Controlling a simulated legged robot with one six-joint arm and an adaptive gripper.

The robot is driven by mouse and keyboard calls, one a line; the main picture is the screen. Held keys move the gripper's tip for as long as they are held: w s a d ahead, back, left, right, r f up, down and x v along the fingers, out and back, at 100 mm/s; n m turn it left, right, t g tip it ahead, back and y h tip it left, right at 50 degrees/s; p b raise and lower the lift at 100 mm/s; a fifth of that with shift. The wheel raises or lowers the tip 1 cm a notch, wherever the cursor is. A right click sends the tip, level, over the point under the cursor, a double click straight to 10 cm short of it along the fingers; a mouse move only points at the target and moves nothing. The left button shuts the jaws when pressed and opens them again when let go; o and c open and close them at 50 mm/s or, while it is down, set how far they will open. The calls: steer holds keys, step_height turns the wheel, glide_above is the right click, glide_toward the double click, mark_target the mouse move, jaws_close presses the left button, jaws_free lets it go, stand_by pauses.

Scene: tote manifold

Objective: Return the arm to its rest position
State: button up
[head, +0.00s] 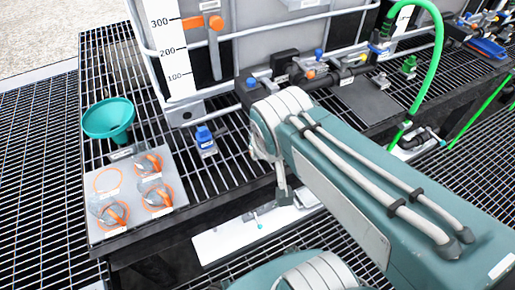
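My arm (350,195) reaches from the lower right up to a rounded grey and teal joint (278,112) near the middle of the head view. Beyond that joint the rest of the arm is mostly hidden. A small grey part (282,185) hangs below the joint, above the dark front edge of the grating deck. It may be part of my gripper, but its fingers cannot be made out. I cannot see whether it is open or shut, or whether it holds anything.
A plate (137,190) with orange-ringed clear parts and a teal funnel (108,118) stand at left on the grating. A tote (245,55) with a level scale stands behind. Pipes and valves (310,72) and a green hose (428,75) lie behind and right of my arm.

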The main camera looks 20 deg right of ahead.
steer(key=s+a+r+n, duration=0.1)
steer(key=s+a+r+n+y, duration=0.1)
steer(key=shift+s+a, duration=0.15)
steer(key=shift+s, duration=0.25)
stand_by(0.4)
